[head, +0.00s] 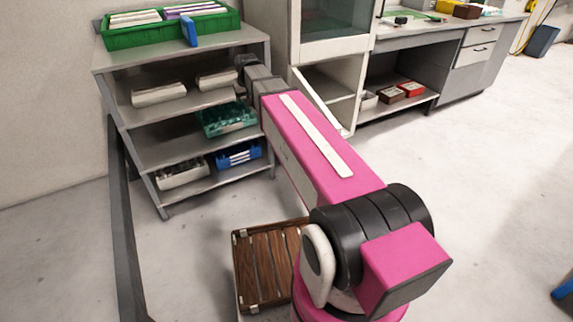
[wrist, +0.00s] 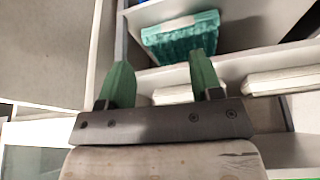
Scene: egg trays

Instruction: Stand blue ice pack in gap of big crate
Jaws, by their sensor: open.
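The big green crate (head: 150,37) stands on the top of the grey shelf unit, with white and purple trays in it. The blue ice pack (head: 190,32) is upright at the crate's front side, overlapping its front wall. I cannot tell whether its lower end touches the shelf top. My gripper (head: 243,62) is at the right end of the shelf unit, lower than the crate and apart from the ice pack. In the wrist view my gripper (wrist: 160,65) shows two green fingers spread apart with nothing between them. The ice pack does not show there.
White trays (head: 158,94) lie on the shelf below the top. A teal crate (head: 226,118) is lower and also shows in the wrist view (wrist: 180,38). A white crate (head: 183,174) and blue crate (head: 239,154) are lowest. A cabinet (head: 330,55) stands close right.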

